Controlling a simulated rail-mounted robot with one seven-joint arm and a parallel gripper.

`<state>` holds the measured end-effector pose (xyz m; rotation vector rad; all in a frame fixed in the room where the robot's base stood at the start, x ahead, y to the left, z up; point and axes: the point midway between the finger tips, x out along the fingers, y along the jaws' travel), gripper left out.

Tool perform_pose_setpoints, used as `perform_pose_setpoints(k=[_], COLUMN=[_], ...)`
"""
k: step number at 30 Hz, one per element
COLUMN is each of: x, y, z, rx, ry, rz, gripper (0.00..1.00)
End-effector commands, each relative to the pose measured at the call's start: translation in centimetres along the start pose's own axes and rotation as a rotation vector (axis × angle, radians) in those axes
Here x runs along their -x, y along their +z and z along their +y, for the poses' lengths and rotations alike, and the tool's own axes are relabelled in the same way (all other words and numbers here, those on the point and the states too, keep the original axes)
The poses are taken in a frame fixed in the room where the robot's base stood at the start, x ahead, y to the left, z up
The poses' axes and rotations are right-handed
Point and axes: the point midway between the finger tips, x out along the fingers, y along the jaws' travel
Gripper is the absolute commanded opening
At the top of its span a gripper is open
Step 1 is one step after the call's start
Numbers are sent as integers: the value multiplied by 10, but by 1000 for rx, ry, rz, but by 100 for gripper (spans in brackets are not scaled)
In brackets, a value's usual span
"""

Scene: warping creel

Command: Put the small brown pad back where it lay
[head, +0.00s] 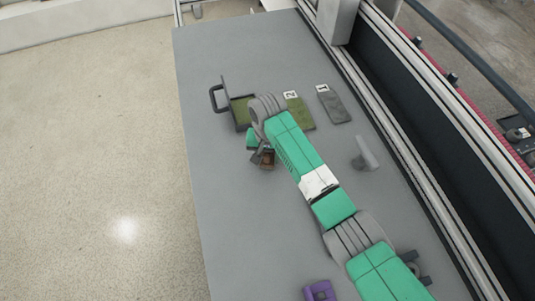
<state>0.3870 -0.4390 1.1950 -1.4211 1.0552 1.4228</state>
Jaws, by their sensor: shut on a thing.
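The small brown pad (267,161) is at the end of my green arm, near the left part of the grey table. My gripper (263,155) is small in the head view and is shut on the brown pad. The arm partly hides the fingers. I cannot tell whether the pad touches the table. An olive-green tray-like thing (241,115) with a dark handle lies just beyond the gripper, partly behind my wrist. An olive strip (300,117) marked 2 and a dark grey strip (337,108) marked 1 lie to the right of it.
A pale grey upright piece (365,155) stands right of my arm. A purple object (320,291) is at the bottom edge. A rail (390,130) and a dark barrier run along the table's right side. The table (225,210) is clear at left front.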

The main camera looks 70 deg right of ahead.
Motion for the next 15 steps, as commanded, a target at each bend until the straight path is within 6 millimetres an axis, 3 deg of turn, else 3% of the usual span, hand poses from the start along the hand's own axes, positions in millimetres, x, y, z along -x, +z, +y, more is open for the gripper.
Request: perform_pose_setpoints(k=[9,10,13,15], x=[-7,-7,-6,-6], y=[0,0,0,0], z=[0,0,0,0], rx=[0,0,0,0], ry=[0,0,0,0], rz=[-1,-1,0,0], gripper=[19,42,62,66])
